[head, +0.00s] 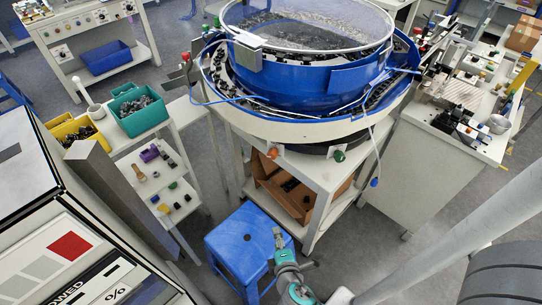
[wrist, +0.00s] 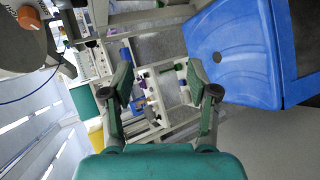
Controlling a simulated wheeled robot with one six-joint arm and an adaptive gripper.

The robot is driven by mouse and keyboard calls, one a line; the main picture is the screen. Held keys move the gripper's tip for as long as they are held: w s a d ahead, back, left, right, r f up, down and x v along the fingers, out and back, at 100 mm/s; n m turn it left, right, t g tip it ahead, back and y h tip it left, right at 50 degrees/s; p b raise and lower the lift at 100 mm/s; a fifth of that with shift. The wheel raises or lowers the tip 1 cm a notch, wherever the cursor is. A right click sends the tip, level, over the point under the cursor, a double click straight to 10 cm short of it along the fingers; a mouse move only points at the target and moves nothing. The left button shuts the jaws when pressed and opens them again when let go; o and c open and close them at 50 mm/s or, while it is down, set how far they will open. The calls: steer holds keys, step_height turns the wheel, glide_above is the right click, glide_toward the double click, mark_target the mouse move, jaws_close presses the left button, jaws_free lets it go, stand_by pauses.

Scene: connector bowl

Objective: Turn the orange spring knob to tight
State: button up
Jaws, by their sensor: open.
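My gripper (head: 278,236) is in front of and below the feeder, over the blue stool, clearly apart from the knob. In the wrist view my gripper (wrist: 158,82) has its two fingers spread with nothing between them.
A green knob (head: 339,156) sits right of the orange one. A blue stool (head: 232,248) stands below my gripper. A shelf trolley (head: 150,170) with teal and yellow bins is at left; a bench (head: 425,140) with equipment is at right. Grey floor lies between.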

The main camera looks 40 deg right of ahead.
steer(key=w+d+r+h, duration=0.4)
steer(key=w+r+h, duration=0.1)
steer(key=w, duration=0.3)
steer(key=g+h, duration=0.4)
steer(key=h, duration=0.1)
glide_toward(271, 157)
steer(key=x, duration=1)
steer(key=shift+w+d+r, duration=0.1)
steer(key=shift+d, duration=0.15)
steer(key=shift+c, duration=0.2)
jaws_close()
